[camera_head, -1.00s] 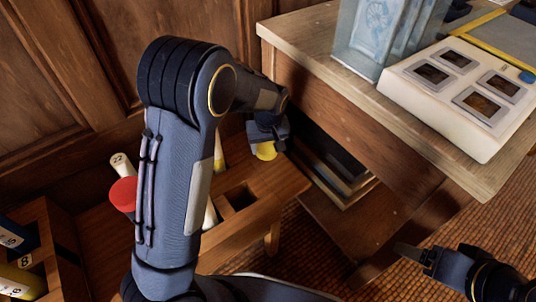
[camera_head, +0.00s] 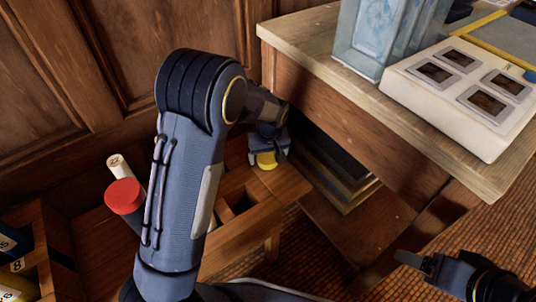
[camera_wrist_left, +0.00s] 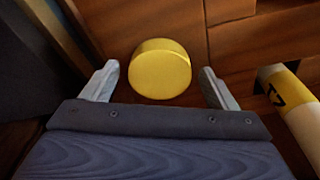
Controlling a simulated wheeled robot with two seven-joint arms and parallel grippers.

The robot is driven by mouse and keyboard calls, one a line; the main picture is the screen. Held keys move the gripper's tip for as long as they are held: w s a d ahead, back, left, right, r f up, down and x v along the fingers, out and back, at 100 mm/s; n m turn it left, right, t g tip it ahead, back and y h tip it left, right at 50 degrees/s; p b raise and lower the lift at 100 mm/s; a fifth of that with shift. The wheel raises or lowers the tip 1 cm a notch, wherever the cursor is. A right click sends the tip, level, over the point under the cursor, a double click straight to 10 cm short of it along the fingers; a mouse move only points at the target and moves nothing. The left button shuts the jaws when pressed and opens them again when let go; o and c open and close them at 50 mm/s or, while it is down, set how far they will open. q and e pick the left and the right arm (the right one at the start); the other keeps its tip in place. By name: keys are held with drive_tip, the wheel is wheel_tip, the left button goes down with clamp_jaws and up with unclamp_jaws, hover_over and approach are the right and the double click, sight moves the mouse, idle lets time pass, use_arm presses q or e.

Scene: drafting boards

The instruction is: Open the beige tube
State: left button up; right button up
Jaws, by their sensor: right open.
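A pale beige tube marked 22 (camera_head: 117,163) leans in the wooden rack in the head view, partly behind a red-capped tube and my left arm. My left gripper (camera_head: 268,147) is over the rack's right end. Its fingers (camera_wrist_left: 160,85) are apart on either side of a round yellow cap (camera_wrist_left: 160,72), with visible gaps. The cap appears to be on the wooden surface; it also shows in the head view (camera_head: 267,160). A pale tube with a yellow band (camera_wrist_left: 290,105) stands right of the fingers. My right gripper (camera_head: 411,259) is open and empty at lower right.
The red-capped tube (camera_head: 124,196) stands beside my left arm. A wooden compartment box (camera_head: 50,240) holds more tubes at lower left. The desk (camera_head: 310,52) rises right of my left gripper, carrying a white slide panel (camera_head: 455,120) and a clear holder (camera_head: 385,35).

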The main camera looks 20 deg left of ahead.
sight(269, 161)
use_arm(q)
wheel_tip(269, 161, up, 12)
drive_tip(key=s+p, duration=0.1)
drive_tip(key=p, duration=0.3)
drive_tip(key=shift+s+d+r+p, duration=0.15)
drive_tip(key=shift+s+d+p, duration=0.15)
drive_tip(key=shift+d, duration=0.15)
